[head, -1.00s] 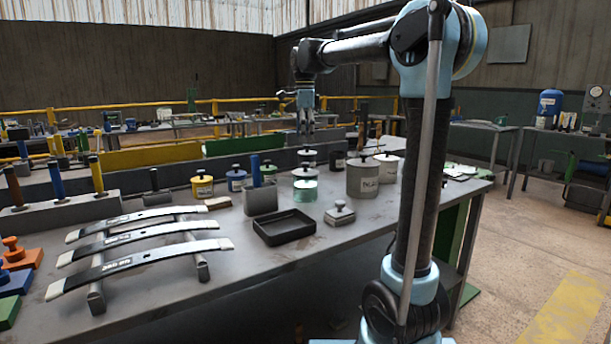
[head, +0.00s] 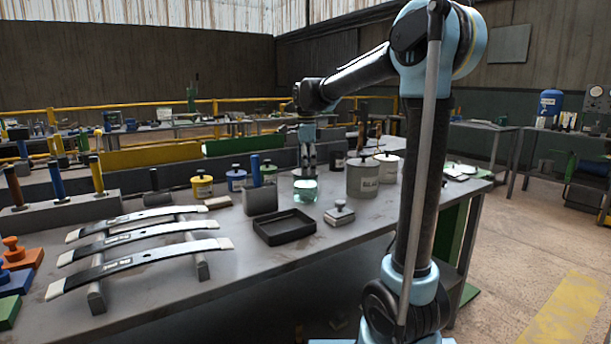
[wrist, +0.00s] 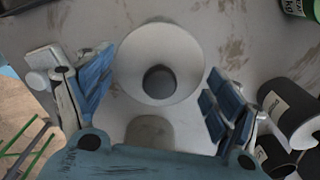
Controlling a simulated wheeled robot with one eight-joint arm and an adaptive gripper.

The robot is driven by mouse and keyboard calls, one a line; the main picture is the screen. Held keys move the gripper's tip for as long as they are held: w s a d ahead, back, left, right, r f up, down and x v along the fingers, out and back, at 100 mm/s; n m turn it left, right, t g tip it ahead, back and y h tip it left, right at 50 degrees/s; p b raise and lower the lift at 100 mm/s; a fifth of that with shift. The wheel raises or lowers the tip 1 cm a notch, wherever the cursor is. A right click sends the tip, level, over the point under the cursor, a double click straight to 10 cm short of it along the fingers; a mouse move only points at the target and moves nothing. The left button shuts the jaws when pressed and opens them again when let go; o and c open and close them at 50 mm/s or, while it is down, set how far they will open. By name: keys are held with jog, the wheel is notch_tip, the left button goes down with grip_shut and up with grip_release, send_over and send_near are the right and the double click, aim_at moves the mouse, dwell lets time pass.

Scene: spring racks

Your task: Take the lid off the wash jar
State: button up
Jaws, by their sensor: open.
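The wash jar (head: 305,191), a clear jar with pale green contents, stands on the bench in the head view. In the wrist view a round pale lid (wrist: 131,66) with a dark knob (wrist: 159,82) lies between the spread fingers of my gripper (wrist: 157,95). It appears to be the wash jar's lid. The fingers stand apart on either side of the lid with gaps, and hold nothing. The jar's body is hidden under the lid in the wrist view.
A large grey lidded can (head: 362,181) stands close right of the jar. A black tray (head: 284,228) and a knobbed grey block (head: 340,213) lie in front. A grey holder (head: 260,201), a blue jar (head: 236,180) and a yellow jar (head: 202,187) stand to the left.

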jog(key=shift+f, duration=0.1)
jog(key=c, duration=0.8)
